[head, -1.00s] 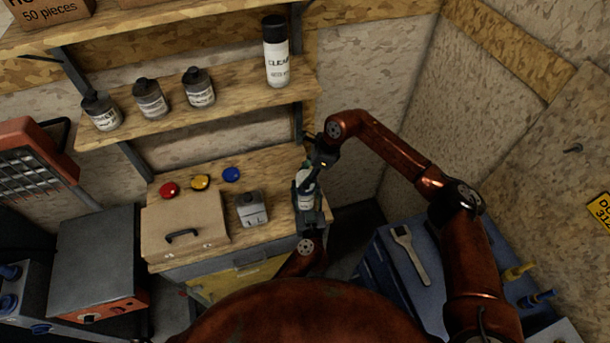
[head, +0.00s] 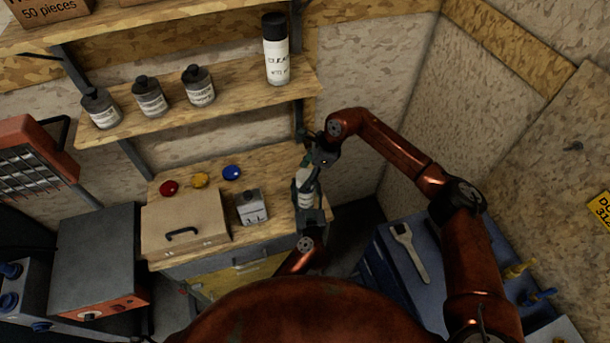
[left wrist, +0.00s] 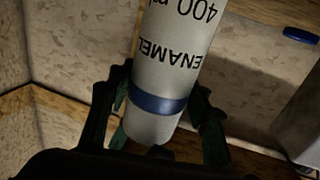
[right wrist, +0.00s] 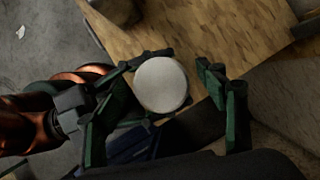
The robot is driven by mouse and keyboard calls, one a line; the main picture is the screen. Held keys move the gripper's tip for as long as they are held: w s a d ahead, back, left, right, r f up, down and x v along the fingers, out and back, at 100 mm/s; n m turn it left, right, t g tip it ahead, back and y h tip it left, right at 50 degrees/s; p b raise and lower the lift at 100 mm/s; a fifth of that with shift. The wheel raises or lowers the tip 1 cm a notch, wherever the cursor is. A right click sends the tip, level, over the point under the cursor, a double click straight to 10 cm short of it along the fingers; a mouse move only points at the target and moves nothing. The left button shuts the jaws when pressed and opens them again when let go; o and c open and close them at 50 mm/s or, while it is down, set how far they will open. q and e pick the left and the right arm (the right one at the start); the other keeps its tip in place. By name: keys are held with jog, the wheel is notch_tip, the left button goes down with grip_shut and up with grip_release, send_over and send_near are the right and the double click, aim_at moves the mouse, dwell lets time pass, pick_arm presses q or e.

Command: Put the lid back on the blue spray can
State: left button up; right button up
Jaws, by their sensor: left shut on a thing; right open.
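The spray can is a pale cylinder in the head view (head: 306,199), partly covered by both grippers. In the left wrist view the can (left wrist: 165,75) shows "ENAMEL", "400 ml" and a blue band near one end. My left gripper (head: 309,212) is shut around it. My right gripper (head: 312,160) is open just above it. In the right wrist view a flat, pale, round can end (right wrist: 161,84) shows between the open fingers, with no nozzle visible. The blue lid (head: 232,172) lies on the bench; it also shows in the left wrist view (left wrist: 300,34).
A red lid (head: 169,188) and a yellow lid (head: 200,180) lie left of the blue one. Above, a shelf (head: 230,95) holds bottles and a black-capped can (head: 277,50).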

jog(key=v, duration=1.1)
jog(key=shift+r, duration=0.2)
pick_arm(q)
jog(key=o, duration=1.8)
jog(key=shift+c, duration=0.2)
jog(key=s+d, duration=0.1)
jog(key=s, duration=1.1)
jog(key=shift+d, duration=0.2)
pick_arm(e)
jog(key=shift+d, duration=0.1)
